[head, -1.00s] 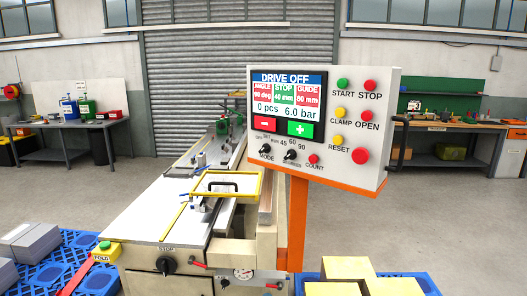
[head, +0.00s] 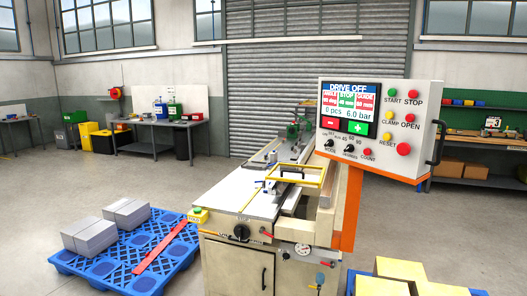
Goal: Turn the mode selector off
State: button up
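The mode selector (head: 328,143) is a small black knob on the white control panel (head: 395,118), at the lower left below the screen, above the label MODE. Its pointer direction is too small to read surely. A similar black degrees knob (head: 349,149) sits to its right. The panel's screen (head: 348,106) reads DRIVE OFF, 0 pcs and 6.0 bar. My gripper is not in view, and nothing touches the panel.
The panel stands on an orange post beside the machine bed (head: 235,196). A blue pallet (head: 95,266) with grey stacks and a red bar lies at left. Yellow blocks (head: 400,272) are at the bottom right. Open floor lies left of the machine and right of the panel.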

aim_at(330, 143)
jog(key=u, duration=0.5)
jog(key=i, duration=0.8)
jog(key=u, duration=0.35)
